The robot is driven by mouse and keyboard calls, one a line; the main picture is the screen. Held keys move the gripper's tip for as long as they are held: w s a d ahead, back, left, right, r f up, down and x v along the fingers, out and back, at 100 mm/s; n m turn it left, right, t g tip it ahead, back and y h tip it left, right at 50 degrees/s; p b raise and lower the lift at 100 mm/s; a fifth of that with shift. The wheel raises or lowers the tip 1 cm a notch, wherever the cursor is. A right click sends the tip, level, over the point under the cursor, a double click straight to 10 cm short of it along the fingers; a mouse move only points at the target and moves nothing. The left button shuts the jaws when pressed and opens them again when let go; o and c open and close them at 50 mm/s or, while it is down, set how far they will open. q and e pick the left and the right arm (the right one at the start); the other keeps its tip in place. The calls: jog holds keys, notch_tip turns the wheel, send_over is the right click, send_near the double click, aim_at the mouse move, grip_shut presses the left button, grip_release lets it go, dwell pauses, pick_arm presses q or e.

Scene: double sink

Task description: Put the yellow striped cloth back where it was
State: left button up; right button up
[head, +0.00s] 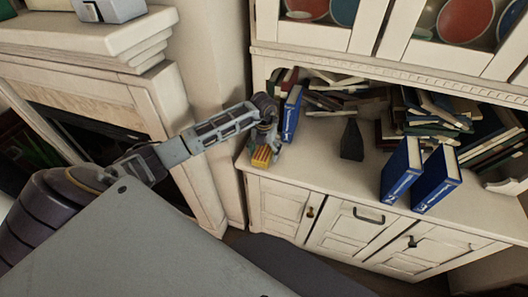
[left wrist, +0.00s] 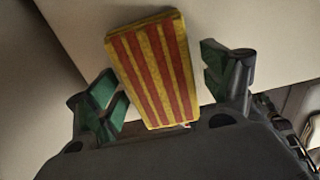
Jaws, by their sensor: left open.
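The yellow striped cloth (head: 262,156) is a small folded block with red stripes. It lies at the left front corner of the cream cabinet top. My left gripper (head: 269,138) is at the cloth, reaching in from the left. In the left wrist view, the cloth (left wrist: 153,68) is between the two green-padded fingers of my open left gripper (left wrist: 160,84). A gap shows on each side of the cloth, wider on the right, and its near end is close to the palm. My right gripper is not in view.
A blue book (head: 292,114) stands just right of my left gripper. A dark vase-like object (head: 352,140), two upright blue books (head: 401,170) and heaps of books (head: 435,110) are farther right. The cabinet top (head: 325,172) is clear at its front middle. A fireplace surround (head: 185,130) stands left.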

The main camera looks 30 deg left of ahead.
aim_at(264, 150)
pick_arm(q)
jog(key=shift+r, duration=0.55)
notch_tip(264, 150, up, 4)
jog(key=shift+r, duration=0.15)
notch_tip(264, 150, up, 5)
jog(key=shift+f, duration=0.1)
notch_tip(264, 150, up, 2)
jog(key=shift+r, duration=0.1)
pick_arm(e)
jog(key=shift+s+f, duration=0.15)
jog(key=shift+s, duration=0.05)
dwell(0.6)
